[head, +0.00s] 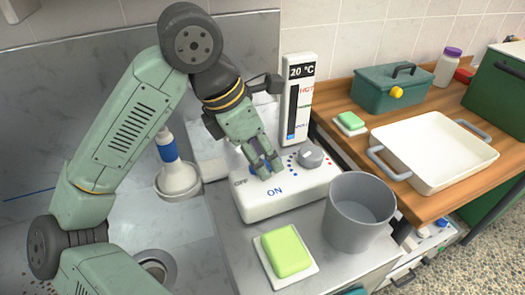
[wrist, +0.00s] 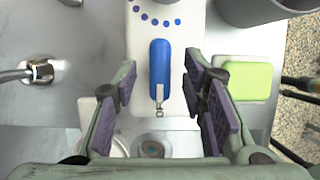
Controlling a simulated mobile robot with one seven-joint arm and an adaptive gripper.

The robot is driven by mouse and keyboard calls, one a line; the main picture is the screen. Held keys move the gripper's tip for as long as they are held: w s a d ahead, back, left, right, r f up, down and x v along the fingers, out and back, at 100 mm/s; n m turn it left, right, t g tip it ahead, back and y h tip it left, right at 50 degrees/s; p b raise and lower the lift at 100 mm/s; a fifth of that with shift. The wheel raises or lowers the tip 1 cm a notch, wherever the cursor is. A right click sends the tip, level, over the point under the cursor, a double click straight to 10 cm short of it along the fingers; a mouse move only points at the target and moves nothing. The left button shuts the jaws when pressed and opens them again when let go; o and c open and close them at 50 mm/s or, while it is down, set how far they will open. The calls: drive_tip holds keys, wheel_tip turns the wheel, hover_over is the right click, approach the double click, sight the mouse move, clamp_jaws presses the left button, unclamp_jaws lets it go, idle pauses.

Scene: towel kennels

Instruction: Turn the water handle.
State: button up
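The water handle (wrist: 160,62) is a blue, rounded bar on a white control box (head: 300,188), with a pale pointer at its near end in the wrist view. OFF and ON are printed on the box around it. My gripper (head: 266,166) reaches down over the handle, which it mostly hides in the head view. In the wrist view my gripper (wrist: 160,78) is open, with a purple-padded finger on each side of the handle and visible gaps between. Whether the fingertips touch the box cannot be told.
A grey dial knob (head: 311,156) with blue and red dots sits right of the handle. A grey bucket (head: 358,215) and green soap (head: 286,251) stand close in front of the box. A temperature display (head: 297,100) reading 20 °C rises behind. A white tray (head: 440,178) lies right.

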drive_tip(key=shift+d+f, duration=0.1)
drive_tip(key=shift+f, duration=0.2)
drive_tip(key=shift+c, duration=0.4)
clamp_jaws()
